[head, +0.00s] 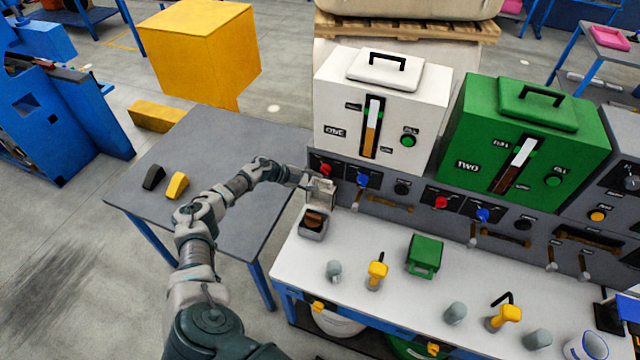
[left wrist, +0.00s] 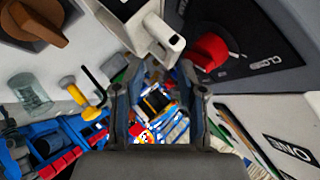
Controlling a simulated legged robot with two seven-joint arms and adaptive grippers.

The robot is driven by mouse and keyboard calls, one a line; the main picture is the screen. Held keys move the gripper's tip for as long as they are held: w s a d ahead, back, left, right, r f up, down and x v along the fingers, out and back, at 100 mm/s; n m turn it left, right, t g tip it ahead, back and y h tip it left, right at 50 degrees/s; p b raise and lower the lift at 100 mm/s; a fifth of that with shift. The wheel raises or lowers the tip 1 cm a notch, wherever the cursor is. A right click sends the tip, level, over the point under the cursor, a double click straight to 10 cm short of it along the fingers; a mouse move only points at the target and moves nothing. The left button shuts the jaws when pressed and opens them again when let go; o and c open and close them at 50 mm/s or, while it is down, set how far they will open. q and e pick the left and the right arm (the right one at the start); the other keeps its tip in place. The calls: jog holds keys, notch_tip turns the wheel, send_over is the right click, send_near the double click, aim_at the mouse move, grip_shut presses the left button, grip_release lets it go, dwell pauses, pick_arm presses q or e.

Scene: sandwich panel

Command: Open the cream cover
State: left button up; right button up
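The small cream cover (head: 321,190) stands raised at the back of a small base (head: 313,225) at the bench's left end. A brown, bread-like piece (head: 314,219) lies exposed in the base. My left gripper (head: 303,178) is beside the raised cover, close to the panel. In the left wrist view my left gripper (left wrist: 162,82) has its fingers apart with nothing between them. The cream cover (left wrist: 150,38) is just beyond the fingertips, and I cannot tell whether they touch. The brown piece (left wrist: 38,22) shows at the upper left. My right gripper is not in view.
The red knob (head: 325,168) is close to my left gripper; it also shows in the left wrist view (left wrist: 209,51). A closed green cover (head: 425,254), a yellow-topped item (head: 377,272) and a grey cup (head: 334,270) stand on the white bench. A grey table (head: 222,160) is at left.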

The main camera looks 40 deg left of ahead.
pick_arm(q)
jog(key=shift+v, duration=2.6)
jog(key=shift+s+f, duration=0.1)
